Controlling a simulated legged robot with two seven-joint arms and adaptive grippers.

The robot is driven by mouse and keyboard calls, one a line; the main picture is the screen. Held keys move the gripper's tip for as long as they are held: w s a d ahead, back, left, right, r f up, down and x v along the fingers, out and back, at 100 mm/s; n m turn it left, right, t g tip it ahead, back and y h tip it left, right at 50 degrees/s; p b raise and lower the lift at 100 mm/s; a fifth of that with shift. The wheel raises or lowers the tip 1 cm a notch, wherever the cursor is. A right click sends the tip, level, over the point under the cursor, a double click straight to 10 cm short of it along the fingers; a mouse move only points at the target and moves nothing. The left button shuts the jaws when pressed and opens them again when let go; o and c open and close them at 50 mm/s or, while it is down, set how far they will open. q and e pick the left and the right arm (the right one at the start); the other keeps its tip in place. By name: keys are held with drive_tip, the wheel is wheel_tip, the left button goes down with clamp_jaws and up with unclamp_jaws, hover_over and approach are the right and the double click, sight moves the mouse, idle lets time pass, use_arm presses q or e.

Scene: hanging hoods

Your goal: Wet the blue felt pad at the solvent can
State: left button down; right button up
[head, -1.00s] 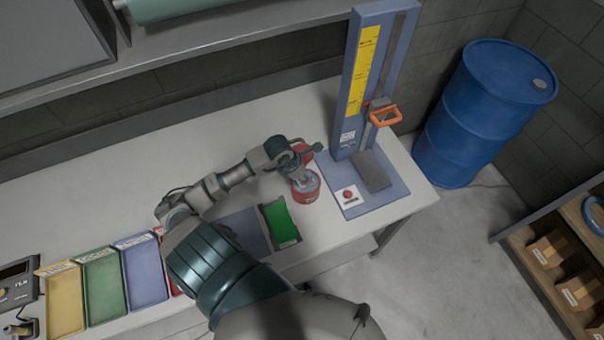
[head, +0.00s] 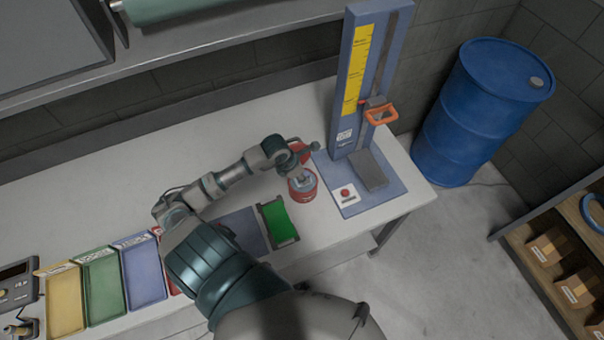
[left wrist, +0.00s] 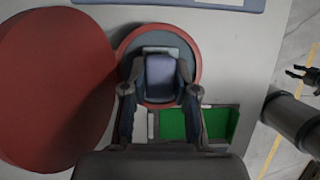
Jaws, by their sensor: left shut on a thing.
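The red round solvent can (head: 303,190) stands on the bench, left of the blue press base. Its round red lid (head: 300,150) is swung open behind it; the lid shows large at the left of the left wrist view (left wrist: 55,90). My left gripper (head: 299,178) is over the can's mouth. In the left wrist view my left gripper (left wrist: 160,85) is shut on the blue felt pad (left wrist: 160,78), with the can's red rim (left wrist: 198,58) around it. Whether the pad touches the inside is hidden. My right gripper (left wrist: 300,75) is small at the right edge, apparently open and empty.
A green-lined tray (head: 280,222) lies just in front of the can. The press stand (head: 360,80) with an orange handle rises to the right. Yellow, green and blue bins (head: 100,280) line the left. A blue drum (head: 480,110) stands beyond the bench.

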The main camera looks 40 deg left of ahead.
sight(306, 173)
use_arm(q)
wheel_tip(306, 173, up, 2)
drive_tip(key=shift+w+r+p, duration=0.1)
drive_tip(key=shift+p, duration=0.4)
drive_tip(key=shift+r+p, duration=0.45)
drive_tip(key=shift+r, duration=0.25)
wheel_tip(306, 173, up, 2)
drive_tip(key=shift+a+r+p, duration=0.1)
drive_tip(key=shift+a+p, duration=0.05)
drive_tip(key=shift+p, duration=0.5)
drive_tip(key=shift+r, duration=0.4)
use_arm(e)
wheel_tip(306, 173, up, 4)
drive_tip(key=shift+d+f, duration=0.1)
drive_tip(key=shift+f, duration=0.05)
use_arm(q)
drive_tip(key=shift+f, duration=0.1)
use_arm(e)
drive_tip(key=shift+d, duration=0.2)
